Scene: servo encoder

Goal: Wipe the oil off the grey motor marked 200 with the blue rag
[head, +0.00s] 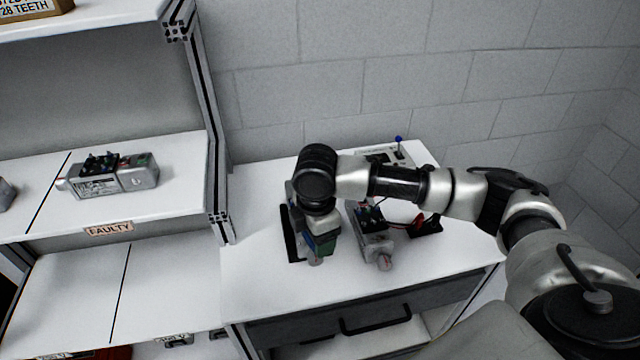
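A grey motor (377,249) with a dark top carrying coloured parts lies on the white table, just right of my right gripper. No 200 marking can be read on it. A second grey motor (138,178) lies on the left shelf above the FAULTY label. My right gripper (317,258) points down over the table, above or at a dark flat piece. A bit of blue and dark green shows at the gripper. I cannot tell whether the blue is the rag. The fingertips are mostly hidden by my wrist. My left gripper is out of view.
The dark flat piece (291,240) lies left of the gripper. A light device with a blue-tipped lever (399,150) stands at the table's back. A red and black item (422,224) is right of the motor. The table's front left is clear. A shelf post (218,190) borders the table.

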